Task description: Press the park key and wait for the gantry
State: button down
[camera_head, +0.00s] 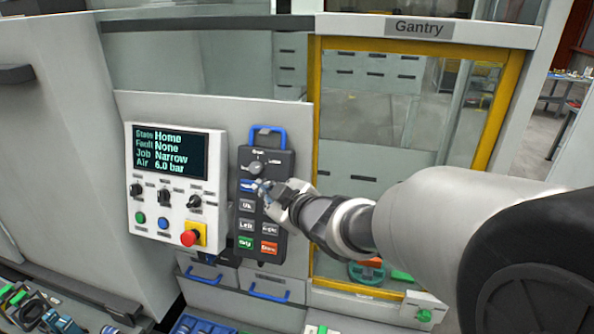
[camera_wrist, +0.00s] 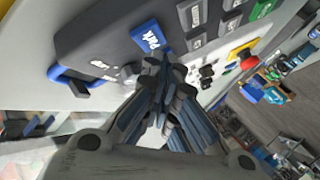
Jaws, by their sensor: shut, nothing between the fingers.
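The dark pendant (camera_head: 262,222) with a blue handle hangs on the grey panel, left of the Gantry window. Its blue park key (camera_head: 248,186) is at the upper left of its keys; the key also shows in the wrist view (camera_wrist: 148,38). My gripper (camera_head: 266,189) is shut and empty, with its fingertips (camera_wrist: 163,65) at the lower edge of the park key. I cannot tell whether they touch it. The screen (camera_head: 170,154) reads State Home, Fault None, Job Narrow, Air 6.0 bar.
Left of the pendant, the control box has black knobs, a green button, a blue button and a red emergency stop (camera_head: 189,238). A yellow-framed window (camera_head: 400,140) is to the right. Drawers with blue handles (camera_head: 270,293) are below.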

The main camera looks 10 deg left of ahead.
jog(key=shift+w, duration=0.2)
dwell(0.6)
jog(key=shift+w+f, duration=0.15)
jog(key=shift+w, duration=0.1)
